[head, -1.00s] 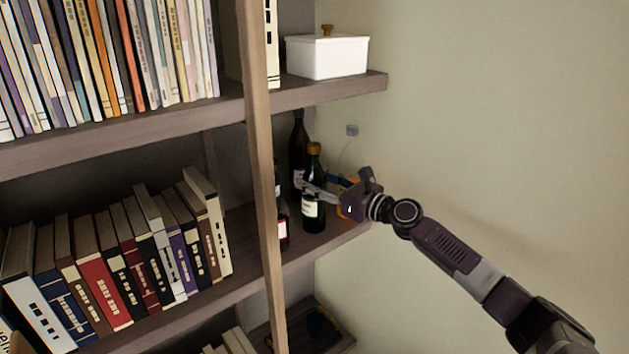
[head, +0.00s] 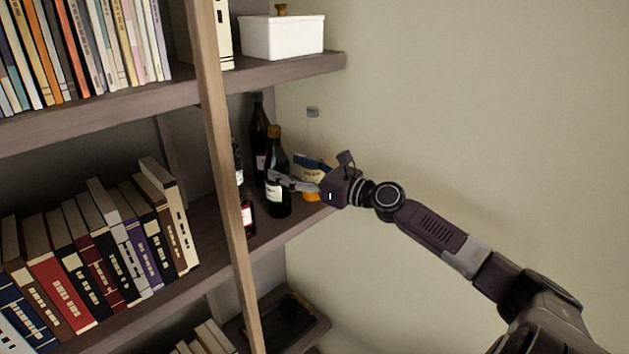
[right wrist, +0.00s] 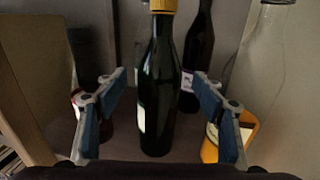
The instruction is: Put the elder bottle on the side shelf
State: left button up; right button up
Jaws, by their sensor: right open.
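A dark green bottle with an orange-yellow cap (head: 277,150) stands upright on the side shelf (head: 275,240), right of the wooden post. Its label is too small to read, so I cannot confirm it is the elder bottle. My right gripper (head: 282,182) is at its lower half, with one finger across its front. In the right wrist view, the bottle (right wrist: 157,75) stands between the two spread fingers (right wrist: 160,82), with a visible gap on each side. My left gripper is not in view.
A clear bottle (right wrist: 262,60) and an orange container (right wrist: 210,150) are close on the right. Books fill the shelf left of the post. A white box (head: 282,38) sits above.

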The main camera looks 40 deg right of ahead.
jog(key=b+v, duration=0.1)
jog(key=v, duration=0.7)
jog(key=shift+b, duration=0.4)
